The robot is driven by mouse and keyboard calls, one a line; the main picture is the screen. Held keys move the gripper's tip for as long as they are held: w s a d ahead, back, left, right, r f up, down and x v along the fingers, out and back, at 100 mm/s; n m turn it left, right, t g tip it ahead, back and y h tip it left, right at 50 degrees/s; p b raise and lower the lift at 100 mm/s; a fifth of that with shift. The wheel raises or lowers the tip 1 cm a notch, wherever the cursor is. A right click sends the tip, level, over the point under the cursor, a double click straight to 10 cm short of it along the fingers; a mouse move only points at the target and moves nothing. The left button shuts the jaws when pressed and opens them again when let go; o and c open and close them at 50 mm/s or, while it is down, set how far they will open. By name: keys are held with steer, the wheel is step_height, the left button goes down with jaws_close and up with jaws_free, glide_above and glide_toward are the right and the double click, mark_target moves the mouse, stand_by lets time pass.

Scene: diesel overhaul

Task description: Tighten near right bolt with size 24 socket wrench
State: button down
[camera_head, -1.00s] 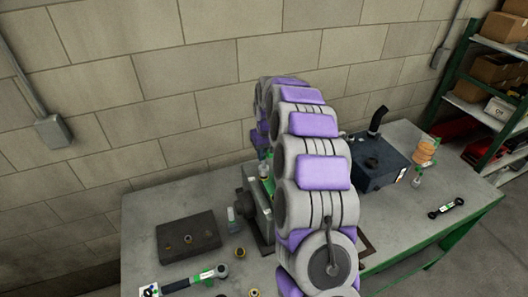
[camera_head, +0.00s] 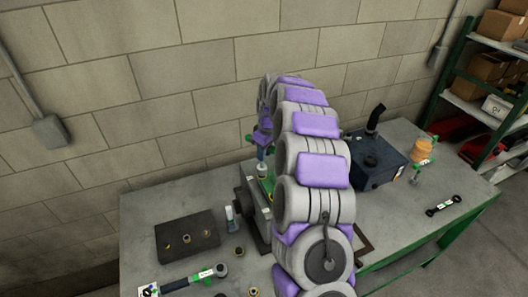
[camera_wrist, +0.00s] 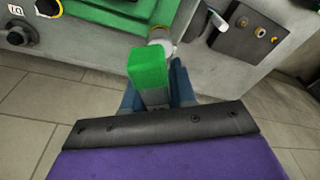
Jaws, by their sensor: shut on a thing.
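My gripper (camera_wrist: 158,95) is shut on a tool with a bright green block (camera_wrist: 148,68); blue fingers flank it in the wrist view. A pale metal round part (camera_wrist: 162,42) shows just beyond the green block; whether it is touching the tool is unclear. In the head view my gripper (camera_head: 262,140) is above the grey and green engine block (camera_head: 257,212), with a pale cylindrical part (camera_head: 262,170) below it. My arm hides much of the engine's right side. I cannot make out the near right bolt or the tool's size marking.
A dark tray (camera_head: 170,231) with several brass pieces lies at left on the bench (camera_head: 140,215). A wrench (camera_head: 190,281) lies at the front left, another (camera_head: 443,206) at the right. A dark blue box (camera_head: 378,157) and an orange stack (camera_head: 422,148) stand at the back right.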

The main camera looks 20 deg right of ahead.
steer(key=shift+f, duration=0.1)
steer(key=shift+f+b, duration=0.3)
steer(key=shift+f, duration=0.35)
steer(key=m, duration=0.3)
steer(key=shift+a+m, duration=0.15)
steer(key=shift+m, duration=0.15)
steer(key=m+h, duration=0.1)
steer(key=m, duration=0.3)
steer(key=shift+a+b, duration=0.2)
steer(key=shift+b, duration=0.2)
steer(key=m, duration=0.2)
steer(key=m+b, duration=0.1)
steer(key=m, duration=0.2)
steer(key=shift+w+a+f+h, duration=0.1)
steer(key=shift+a+h, duration=0.1)
steer(key=shift+h, duration=0.1)
steer(key=m, duration=0.2)
steer(key=m+b, duration=0.1)
steer(key=shift+a+m, duration=0.2)
steer(key=shift+m, duration=0.2)
